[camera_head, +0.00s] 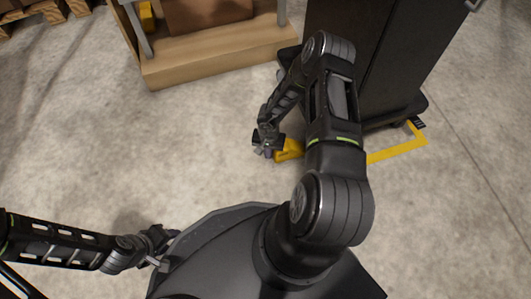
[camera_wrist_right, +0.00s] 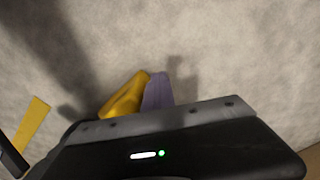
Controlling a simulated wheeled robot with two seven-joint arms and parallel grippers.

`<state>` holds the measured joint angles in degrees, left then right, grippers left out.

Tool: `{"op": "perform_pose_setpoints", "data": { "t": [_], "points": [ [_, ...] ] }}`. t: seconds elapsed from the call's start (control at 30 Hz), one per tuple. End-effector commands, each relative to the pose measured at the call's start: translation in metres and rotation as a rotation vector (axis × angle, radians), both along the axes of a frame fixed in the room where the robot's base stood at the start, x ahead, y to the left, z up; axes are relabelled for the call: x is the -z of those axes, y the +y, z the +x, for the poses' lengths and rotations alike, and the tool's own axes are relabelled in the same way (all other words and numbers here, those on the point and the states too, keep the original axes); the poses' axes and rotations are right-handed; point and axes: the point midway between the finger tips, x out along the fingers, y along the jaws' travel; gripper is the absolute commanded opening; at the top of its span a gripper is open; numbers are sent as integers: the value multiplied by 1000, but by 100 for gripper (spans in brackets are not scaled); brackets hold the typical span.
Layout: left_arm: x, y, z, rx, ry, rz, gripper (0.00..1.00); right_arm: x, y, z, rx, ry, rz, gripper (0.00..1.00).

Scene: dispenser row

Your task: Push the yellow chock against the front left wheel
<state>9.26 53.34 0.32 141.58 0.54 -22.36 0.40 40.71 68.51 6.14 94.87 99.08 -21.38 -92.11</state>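The yellow chock (camera_head: 291,149) lies on the concrete floor in the head view, partly covered by my right arm. My right gripper (camera_head: 266,149) is low over the floor, just left of the chock; whether they touch is unclear. In the right wrist view the chock (camera_wrist_right: 122,98) shows beyond the dark gripper body, with a purple-grey piece beside it. The fingers are too hidden to judge their opening. A tall dark cabinet (camera_head: 390,50) stands on a low base beyond the chock. My right arm hides part of this base, and no front left wheel shows clearly. My left gripper (camera_head: 160,246) is at lower left, away from the chock.
A yellow floor marking (camera_head: 398,155) runs in front of the cabinet. A wooden crate or bench (camera_head: 220,52) with a brown box stands at the back, left of the cabinet. A pallet (camera_head: 40,14) is at the far upper left. The floor left of my right gripper is clear.

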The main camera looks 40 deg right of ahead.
Motion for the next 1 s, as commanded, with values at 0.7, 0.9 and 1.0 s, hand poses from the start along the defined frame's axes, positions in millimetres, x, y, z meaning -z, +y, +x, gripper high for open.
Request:
{"op": "perform_pose_setpoints", "data": {
  "t": [0.7,0.9,1.0],
  "points": [
    [-2,0,0,0,0,0,41,0,-29,-10,3,1,-2,0],
    [-2,0,0,0,0,0,41,0,-28,-9,0,1,-2,0],
    [-2,0,0,0,0,0,41,0,-22,-7,0,1,-1,0]
  ]
}}
